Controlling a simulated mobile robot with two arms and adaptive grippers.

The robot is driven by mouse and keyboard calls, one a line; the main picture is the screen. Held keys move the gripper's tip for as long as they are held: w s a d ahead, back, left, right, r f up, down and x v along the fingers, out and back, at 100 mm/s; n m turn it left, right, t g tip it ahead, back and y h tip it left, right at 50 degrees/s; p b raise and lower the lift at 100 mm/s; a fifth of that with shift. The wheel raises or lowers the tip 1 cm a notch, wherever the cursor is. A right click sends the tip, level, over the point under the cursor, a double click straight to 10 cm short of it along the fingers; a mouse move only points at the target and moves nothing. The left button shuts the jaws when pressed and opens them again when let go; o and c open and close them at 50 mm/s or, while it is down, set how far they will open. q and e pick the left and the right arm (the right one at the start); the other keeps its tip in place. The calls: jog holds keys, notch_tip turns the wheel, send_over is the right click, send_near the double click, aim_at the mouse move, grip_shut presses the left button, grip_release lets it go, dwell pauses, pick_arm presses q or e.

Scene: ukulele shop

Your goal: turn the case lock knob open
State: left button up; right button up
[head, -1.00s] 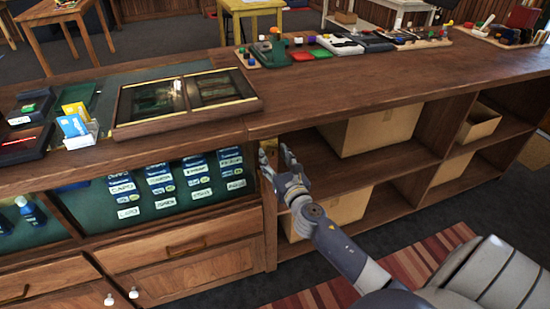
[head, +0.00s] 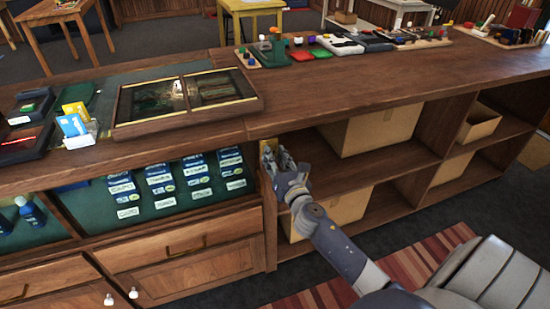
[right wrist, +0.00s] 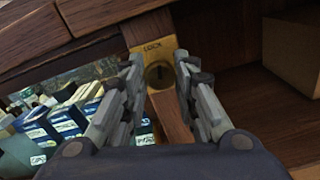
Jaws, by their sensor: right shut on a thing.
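The case lock is a brass plate (right wrist: 152,50) marked LOCK on a wooden post of the counter, seen in the right wrist view. Its dark round knob (right wrist: 158,76) sits on the lower part of the plate. My right gripper (right wrist: 159,82) has one finger on each side of the knob and is shut on it. In the head view my right gripper (head: 269,155) is at the counter's front post, and its fingers largely hide the knob there. My left gripper is not in view.
The display case with labelled blue packets (head: 165,182) is left of the post. Open shelves with cardboard boxes (head: 372,128) are to the right. The wooden countertop (head: 330,95) overhangs above my gripper. A striped rug (head: 405,262) lies on the floor.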

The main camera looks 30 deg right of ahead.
jog(key=m, duration=0.8)
jog(key=shift+d, duration=0.1)
jog(key=m, duration=0.3)
jog(key=shift+m, duration=0.4)
jog(key=shift+f+m, duration=0.15)
jog(key=shift+m, duration=1.45)
jog(key=o, duration=1)
jog(key=shift+s, duration=0.15)
jog(key=v, duration=1.1)
jog(key=shift+s, duration=0.4)
